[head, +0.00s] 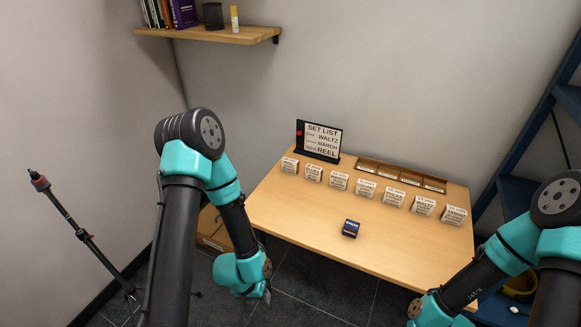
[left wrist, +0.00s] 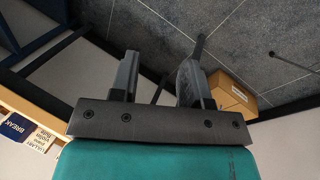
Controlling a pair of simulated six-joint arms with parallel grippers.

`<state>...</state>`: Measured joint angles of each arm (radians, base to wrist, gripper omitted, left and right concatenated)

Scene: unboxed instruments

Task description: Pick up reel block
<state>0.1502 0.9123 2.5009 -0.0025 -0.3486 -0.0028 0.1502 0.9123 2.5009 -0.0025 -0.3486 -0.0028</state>
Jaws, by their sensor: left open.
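The reel block (head: 289,166) is a small pale block with dark lettering. It stands at the left end of a row of similar blocks on the wooden table (head: 300,220), below the set list sign. My left gripper (head: 267,294) hangs low beside the table's left front edge, well apart from the reel block. In the left wrist view its two dark fingers (left wrist: 164,62) are spread with nothing between them. My right arm's wrist shows at the lower right of the head view, and its fingers cannot be made out.
A black set list sign (head: 321,140) and a wooden compartment tray (head: 402,176) stand at the back. A dark blue block (head: 351,228) lies alone mid-table and reads BREAK in the left wrist view (left wrist: 14,127). A cardboard box (head: 213,231) and tripod stand (head: 75,230) are left.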

